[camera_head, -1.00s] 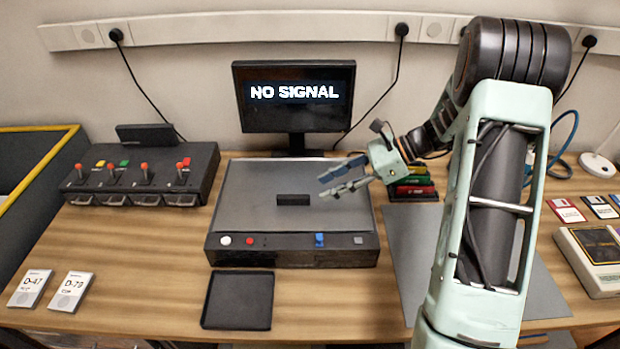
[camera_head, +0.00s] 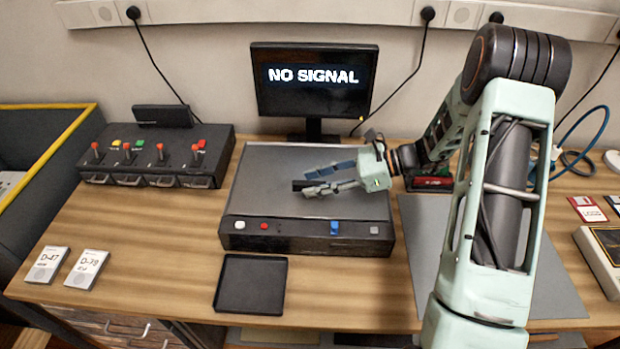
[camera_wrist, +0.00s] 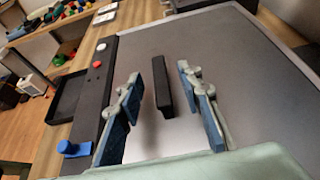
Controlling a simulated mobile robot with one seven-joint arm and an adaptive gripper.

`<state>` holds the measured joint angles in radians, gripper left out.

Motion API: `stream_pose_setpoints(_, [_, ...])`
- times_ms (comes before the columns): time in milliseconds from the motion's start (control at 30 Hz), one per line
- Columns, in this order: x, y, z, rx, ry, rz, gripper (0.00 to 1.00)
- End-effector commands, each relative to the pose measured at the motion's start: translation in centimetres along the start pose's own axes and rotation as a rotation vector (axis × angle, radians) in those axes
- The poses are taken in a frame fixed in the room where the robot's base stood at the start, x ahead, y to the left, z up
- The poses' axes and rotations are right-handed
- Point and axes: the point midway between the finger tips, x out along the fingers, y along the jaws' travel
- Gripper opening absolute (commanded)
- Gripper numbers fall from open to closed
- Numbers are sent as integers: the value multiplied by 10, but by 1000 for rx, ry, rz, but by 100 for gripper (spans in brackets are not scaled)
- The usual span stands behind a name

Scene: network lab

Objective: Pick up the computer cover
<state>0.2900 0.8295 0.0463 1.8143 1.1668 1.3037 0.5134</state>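The computer cover (camera_head: 275,180) is the flat grey top of the computer, lying in place on the dark case. A black bar handle (camera_head: 303,185) stands on it. In the wrist view the handle (camera_wrist: 162,85) lies ahead of and between the finger lines, and the grey cover (camera_wrist: 245,75) fills most of the picture. My gripper (camera_head: 320,178) is over the cover beside the handle, its fingers pointing left. In the wrist view my gripper (camera_wrist: 170,85) has its two blue-padded fingers apart, with the handle between them. Contact with the handle cannot be made out.
The case front (camera_head: 300,230) has buttons and a blue switch (camera_head: 335,228). A monitor (camera_head: 314,80) reading "NO SIGNAL" stands behind. An empty black tray (camera_head: 250,284) lies in front. A lever panel (camera_head: 155,158) stands left. A grey mat (camera_head: 415,250) lies right.

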Motion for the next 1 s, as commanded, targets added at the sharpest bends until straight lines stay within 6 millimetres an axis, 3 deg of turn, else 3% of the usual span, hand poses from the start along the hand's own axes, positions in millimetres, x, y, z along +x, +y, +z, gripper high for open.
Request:
stream_pose_setpoints(100, [16, 0, 1, -1, 0, 1, 33])
stream_pose_setpoints(333, [19, -1, 1, -1, 0, -1, 33])
stream_pose_setpoints(667, [18, -1, 1, -1, 0, -1, 0])
stream_pose_setpoints(1000, [18, -1, 1, -2, -1, -1, 0])
